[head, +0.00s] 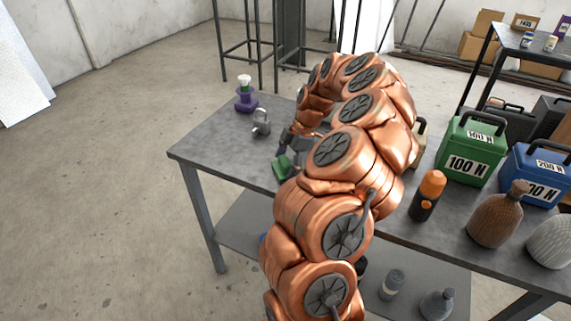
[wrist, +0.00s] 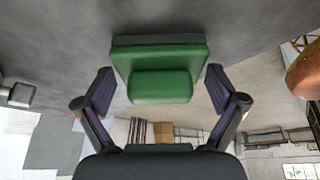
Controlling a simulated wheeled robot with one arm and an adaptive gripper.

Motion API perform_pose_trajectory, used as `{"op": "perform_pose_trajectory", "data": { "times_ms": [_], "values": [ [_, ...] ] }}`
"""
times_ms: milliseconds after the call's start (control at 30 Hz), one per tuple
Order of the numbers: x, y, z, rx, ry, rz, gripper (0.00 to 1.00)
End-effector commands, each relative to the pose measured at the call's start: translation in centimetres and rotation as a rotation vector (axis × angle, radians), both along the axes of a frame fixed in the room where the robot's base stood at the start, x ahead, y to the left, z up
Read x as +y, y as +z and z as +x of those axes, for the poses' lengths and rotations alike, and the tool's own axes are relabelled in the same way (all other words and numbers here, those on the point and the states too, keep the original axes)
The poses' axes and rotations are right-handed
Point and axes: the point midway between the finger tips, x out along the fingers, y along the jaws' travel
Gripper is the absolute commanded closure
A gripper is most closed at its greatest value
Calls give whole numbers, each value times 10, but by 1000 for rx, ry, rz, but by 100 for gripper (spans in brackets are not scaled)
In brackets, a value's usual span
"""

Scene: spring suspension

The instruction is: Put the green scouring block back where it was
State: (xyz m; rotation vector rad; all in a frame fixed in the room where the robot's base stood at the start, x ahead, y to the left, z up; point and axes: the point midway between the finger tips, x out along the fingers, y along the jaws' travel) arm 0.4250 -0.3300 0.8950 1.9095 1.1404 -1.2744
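The green scouring block (wrist: 160,70) has a dark grey layer along its far edge and fills the middle of the wrist view, against the grey tabletop. In the head view the green block (head: 282,166) shows partly, at the left of my arm on the table. My gripper (wrist: 160,82) is open, with one finger on each side of the block and narrow gaps showing. In the head view my gripper (head: 288,152) is mostly hidden behind my arm. I cannot tell whether the block rests flat on the table.
A padlock (head: 261,122) and a purple item (head: 245,97) stand at the table's left end. To the right are an orange-capped bottle (head: 428,195), a green weight (head: 468,150), a blue weight (head: 540,175) and a brown bottle (head: 495,215). The left tabletop (head: 215,147) is clear.

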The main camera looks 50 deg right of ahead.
Motion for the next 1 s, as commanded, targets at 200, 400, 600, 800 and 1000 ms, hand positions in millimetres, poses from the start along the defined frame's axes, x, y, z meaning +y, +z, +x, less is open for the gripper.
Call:
{"op": "perform_pose_trajectory", "data": {
  "times_ms": [200,400,600,800,1000],
  "values": [
    [0,0,0,0,0,0,0],
    [-1,3,0,-1,1,-1,0],
    [-8,21,-3,-3,1,-3,0],
    [-19,48,-9,-3,-1,-4,0],
    [-28,72,-14,-1,-1,-3,0]
  ]
}}
